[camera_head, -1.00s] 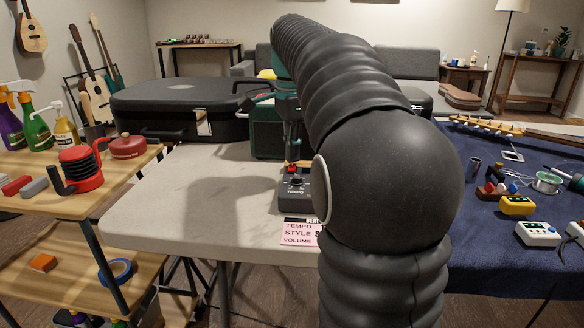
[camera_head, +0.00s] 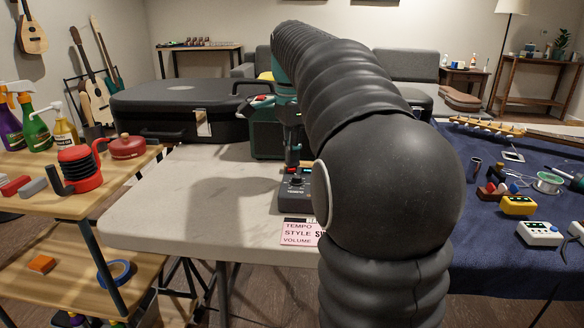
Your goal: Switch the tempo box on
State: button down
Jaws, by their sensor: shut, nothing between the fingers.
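The tempo box (camera_head: 296,196), a small dark grey unit with a knob and a red part on top, sits on the pale table near its front edge. A pink panel (camera_head: 299,233) reading "TEMPO", "STYLE" and "VOLUME" shows in front of it. My gripper (camera_head: 292,165) points down at the back part of the box, its fingers shut and empty. It is too small in view to tell whether the fingertips touch the box. My arm hides the right side of the box and panel.
The pale table (camera_head: 190,200) is clear to the left of the box. A black case (camera_head: 180,108) and a dark green case (camera_head: 266,138) stand behind. A blue-covered table (camera_head: 485,265) with small devices lies right; a wooden cart (camera_head: 140,172) with bottles stands left.

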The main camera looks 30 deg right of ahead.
notch_tip(320, 180, up, 5)
jog(key=p, duration=0.5)
jog(key=shift+r+p, duration=0.35)
jog(key=shift+r, duration=0.6)
